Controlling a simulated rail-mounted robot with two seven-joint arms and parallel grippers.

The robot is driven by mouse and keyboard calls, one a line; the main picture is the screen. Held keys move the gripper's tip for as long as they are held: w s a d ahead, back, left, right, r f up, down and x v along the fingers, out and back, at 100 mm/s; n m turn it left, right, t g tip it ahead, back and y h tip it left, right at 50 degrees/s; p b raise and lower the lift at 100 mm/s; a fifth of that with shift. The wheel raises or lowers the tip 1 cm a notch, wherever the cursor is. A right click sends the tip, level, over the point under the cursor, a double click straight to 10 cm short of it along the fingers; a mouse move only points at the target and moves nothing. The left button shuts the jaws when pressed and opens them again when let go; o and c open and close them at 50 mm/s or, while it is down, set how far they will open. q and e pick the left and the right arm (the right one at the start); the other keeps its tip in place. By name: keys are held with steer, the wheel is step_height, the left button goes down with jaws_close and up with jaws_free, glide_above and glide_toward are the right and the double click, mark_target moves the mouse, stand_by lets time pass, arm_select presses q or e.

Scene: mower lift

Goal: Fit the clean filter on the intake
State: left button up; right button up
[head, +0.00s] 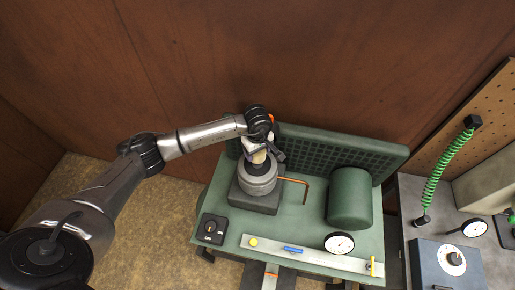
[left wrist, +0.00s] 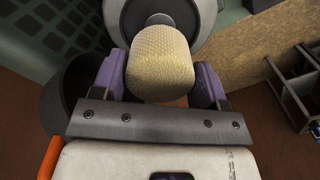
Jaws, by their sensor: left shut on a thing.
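My left gripper (head: 262,155) is shut on the clean filter, a cream, woven-looking cylinder (left wrist: 160,65). The purple finger pads sit on either side of it in the left wrist view. The filter also shows as a small pale piece (head: 258,157) under the gripper in the head view. A grey round housing (head: 257,181) stands on a dark block on the green bench, directly below the filter. In the left wrist view the filter's far end overlaps the housing's round grey face (left wrist: 205,18), hiding its centre. I cannot tell whether they touch. My right gripper is not in view.
The green bench (head: 285,222) carries a green tank (head: 349,199), a copper pipe (head: 305,187), a black switch (head: 211,229) and a gauge (head: 339,243). A dark grille panel (head: 330,152) stands behind. A grey side bench holds a dial box (head: 450,263) at right.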

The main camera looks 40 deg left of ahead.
mark_target(258, 156)
arm_select(q)
steer(key=shift+f+b, duration=0.65)
steer(key=shift+f, duration=1.1)
steer(key=shift+b, duration=0.35)
stand_by(0.3)
steer(key=shift+f+b, duration=0.65)
steer(key=shift+b, duration=0.25)
